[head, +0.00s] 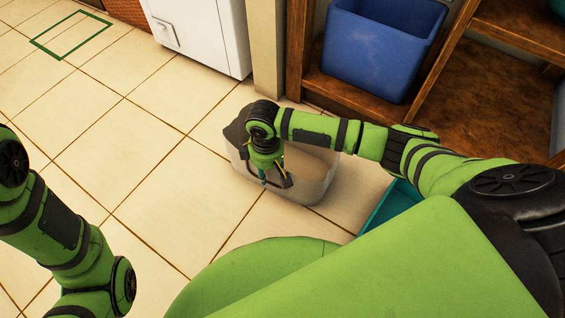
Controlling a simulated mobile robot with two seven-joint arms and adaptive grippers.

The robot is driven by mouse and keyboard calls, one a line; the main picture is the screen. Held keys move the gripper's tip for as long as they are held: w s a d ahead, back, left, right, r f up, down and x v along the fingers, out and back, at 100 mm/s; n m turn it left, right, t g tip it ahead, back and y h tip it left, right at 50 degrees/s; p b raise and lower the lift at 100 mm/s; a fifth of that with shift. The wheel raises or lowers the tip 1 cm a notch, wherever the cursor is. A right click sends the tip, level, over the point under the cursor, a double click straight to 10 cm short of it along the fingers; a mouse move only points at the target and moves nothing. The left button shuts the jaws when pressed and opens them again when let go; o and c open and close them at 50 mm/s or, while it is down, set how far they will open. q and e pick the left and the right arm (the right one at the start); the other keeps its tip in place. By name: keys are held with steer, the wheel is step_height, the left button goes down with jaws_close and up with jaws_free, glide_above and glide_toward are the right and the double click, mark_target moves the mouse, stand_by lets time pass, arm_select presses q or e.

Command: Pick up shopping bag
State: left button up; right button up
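A pale grey, open-topped holder with a brown inside (318,189) stands on the tiled floor at the middle of the head view; it may be the shopping bag, but I cannot tell for sure. My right gripper (275,180) points down over its left part, close to its near rim. My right wrist and forearm hide part of its top and far side. I cannot tell whether the fingers touch it or are closed on it. My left arm shows at the left edge, but its gripper is outside the picture.
A teal bin (383,211) stands right of the holder, partly hidden by my arm. A blue bin (378,50) sits on the brown wooden shelving (480,95). A white cabinet (205,35) stands at the back. A green square outline (72,35) marks the floor upper left. The left floor is clear.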

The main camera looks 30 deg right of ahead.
steer(key=shift+f, duration=0.6)
jaws_close()
steer(key=shift+r, duration=0.15)
